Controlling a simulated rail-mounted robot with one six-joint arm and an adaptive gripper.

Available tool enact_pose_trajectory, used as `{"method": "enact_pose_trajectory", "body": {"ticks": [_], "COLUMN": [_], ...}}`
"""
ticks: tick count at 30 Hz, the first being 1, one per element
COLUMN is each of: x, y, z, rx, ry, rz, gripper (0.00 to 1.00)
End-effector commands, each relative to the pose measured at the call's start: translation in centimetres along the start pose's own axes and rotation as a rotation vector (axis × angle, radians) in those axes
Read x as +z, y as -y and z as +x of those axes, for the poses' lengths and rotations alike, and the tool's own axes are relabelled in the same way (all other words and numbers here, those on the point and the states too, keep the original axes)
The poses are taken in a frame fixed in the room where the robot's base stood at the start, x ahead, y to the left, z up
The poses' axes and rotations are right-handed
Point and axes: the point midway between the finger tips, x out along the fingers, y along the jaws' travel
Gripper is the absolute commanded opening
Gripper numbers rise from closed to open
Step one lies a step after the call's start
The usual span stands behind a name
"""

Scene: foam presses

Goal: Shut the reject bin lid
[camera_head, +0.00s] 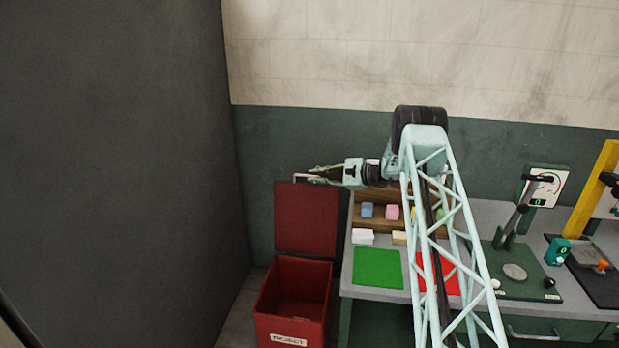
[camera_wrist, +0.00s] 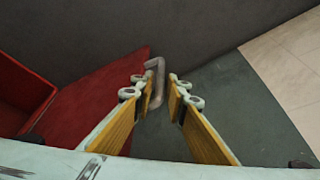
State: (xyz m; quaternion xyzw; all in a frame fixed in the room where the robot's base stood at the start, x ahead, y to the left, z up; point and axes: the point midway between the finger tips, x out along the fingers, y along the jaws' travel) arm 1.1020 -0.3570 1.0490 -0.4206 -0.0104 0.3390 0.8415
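The red reject bin (camera_head: 292,335) stands on the floor left of the bench, its mouth open. Its red lid (camera_head: 306,217) stands upright behind the mouth; it also shows in the wrist view (camera_wrist: 88,100). A grey handle (camera_wrist: 156,66) is at the lid's outer edge. My gripper (camera_head: 312,174) is at the top of the lid, pointing left. In the wrist view my gripper's fingers (camera_wrist: 164,90) are apart, with the handle at and between their tips. I cannot tell whether a finger touches the handle.
The grey bench (camera_head: 346,270) is to the right, with a green mat (camera_head: 377,268), a red mat (camera_head: 450,275), a rack of coloured blocks (camera_head: 392,212) and a press (camera_head: 515,250). A dark wall (camera_head: 110,170) stands on the left. My arm hides part of the bench.

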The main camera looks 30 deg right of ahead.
Motion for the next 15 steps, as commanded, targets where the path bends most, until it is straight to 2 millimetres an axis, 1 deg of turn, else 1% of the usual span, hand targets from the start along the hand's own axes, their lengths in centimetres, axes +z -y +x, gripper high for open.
{"method": "enact_pose_trajectory", "body": {"ticks": [1, 6, 10, 15], "x": [0.1, 0.0, 0.0, 0.0], "y": [-0.1, 0.0, 0.1, 0.0], "z": [0.7, 2.1, 2.7, 3.0], "rx": [0.001, 0.000, -0.001, 0.000], "ry": [0.001, 0.000, -0.001, -0.001], "rz": [0.000, 0.000, 0.000, 0.001], "gripper": [0.14, 0.14, 0.14, 0.14]}}
